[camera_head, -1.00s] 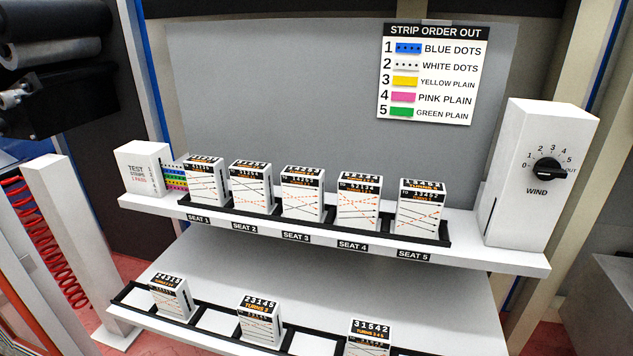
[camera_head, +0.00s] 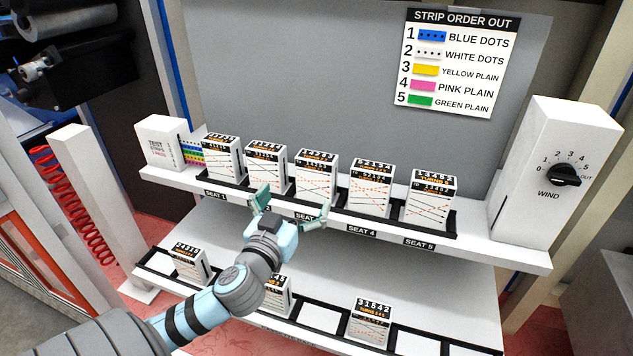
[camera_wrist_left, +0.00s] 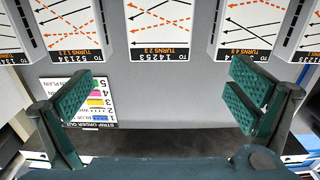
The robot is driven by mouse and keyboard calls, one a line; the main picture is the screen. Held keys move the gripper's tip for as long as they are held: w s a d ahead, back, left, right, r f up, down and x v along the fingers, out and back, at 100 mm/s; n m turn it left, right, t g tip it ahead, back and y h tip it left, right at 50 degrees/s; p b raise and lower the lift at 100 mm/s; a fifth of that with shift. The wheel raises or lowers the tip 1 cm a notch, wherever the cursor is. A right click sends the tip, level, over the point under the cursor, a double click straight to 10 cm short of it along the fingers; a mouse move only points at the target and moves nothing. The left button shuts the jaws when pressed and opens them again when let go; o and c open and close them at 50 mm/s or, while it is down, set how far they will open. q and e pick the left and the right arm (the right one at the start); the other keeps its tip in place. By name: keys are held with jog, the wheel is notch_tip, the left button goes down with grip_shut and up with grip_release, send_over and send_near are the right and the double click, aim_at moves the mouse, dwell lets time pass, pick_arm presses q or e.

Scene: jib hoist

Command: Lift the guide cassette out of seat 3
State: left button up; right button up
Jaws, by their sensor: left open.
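The guide cassette in seat 3 (camera_head: 316,178) is a white upright block with a black-topped label and crossing lines. It stands in the middle of the upper rack, between the seat 2 and seat 4 cassettes. My left gripper (camera_head: 291,207) is open and empty, in front of the rack edge near seats 2 and 3, apart from the cassette. In the upside-down left wrist view the seat 3 cassette (camera_wrist_left: 160,22) lies beyond the spread green finger pads (camera_wrist_left: 162,100), roughly centred. The gripper partly covers the seat 2 and seat 3 labels. My right gripper is out of view.
Neighbouring cassettes in seat 2 (camera_head: 266,168) and seat 4 (camera_head: 371,188) leave narrow gaps. A black rail (camera_head: 450,225) borders the seats. The WIND dial box (camera_head: 540,180) stands at right, the test strips box (camera_head: 163,143) at left. A lower rack holds more cassettes (camera_head: 370,318).

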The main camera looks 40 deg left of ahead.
aim_at(313, 172)
pick_arm(q)
jog(key=p+x, duration=0.1)
jog(key=x, duration=1.2)
jog(key=shift+w+f, duration=0.15)
jog(key=shift+w, duration=0.05)
jog(key=c, duration=1.6)
